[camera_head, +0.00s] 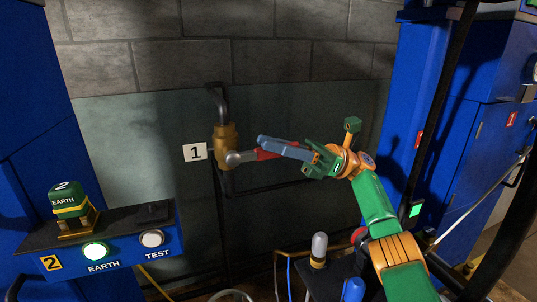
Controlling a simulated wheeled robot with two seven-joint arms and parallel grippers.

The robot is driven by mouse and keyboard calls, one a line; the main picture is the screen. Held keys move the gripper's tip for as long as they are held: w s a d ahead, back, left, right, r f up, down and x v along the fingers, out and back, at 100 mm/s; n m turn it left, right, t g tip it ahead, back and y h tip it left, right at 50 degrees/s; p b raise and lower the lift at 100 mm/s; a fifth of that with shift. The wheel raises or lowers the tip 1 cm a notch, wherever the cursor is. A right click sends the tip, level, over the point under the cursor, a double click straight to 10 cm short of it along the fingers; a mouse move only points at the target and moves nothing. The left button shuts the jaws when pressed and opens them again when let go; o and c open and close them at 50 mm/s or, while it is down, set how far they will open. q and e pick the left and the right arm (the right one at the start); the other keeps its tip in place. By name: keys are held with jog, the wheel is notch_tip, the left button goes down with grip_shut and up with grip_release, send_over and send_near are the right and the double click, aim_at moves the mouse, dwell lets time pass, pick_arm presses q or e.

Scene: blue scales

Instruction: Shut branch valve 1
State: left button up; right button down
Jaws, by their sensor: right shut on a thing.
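Branch valve 1 (226,146) is a brass valve body on a dark pipe against the wall, with a white "1" label (195,151) at its left. Its lever (264,154) has a silver hub and a red part that runs out to the right, roughly level. My right gripper (285,148), blue-grey at the fingers on a green and orange arm, is shut on the lever, and its fingers hide the lever's outer end. My left gripper is not in view.
Blue cabinets (500,60) stand at the right. Cables hang near the floor.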

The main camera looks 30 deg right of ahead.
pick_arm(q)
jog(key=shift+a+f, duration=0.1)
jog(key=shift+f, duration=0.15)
pick_arm(e)
jog(key=shift+f, duration=0.2)
jog(key=c, duration=0.9)
grip_release()
jog(key=shift+r, duration=0.1)
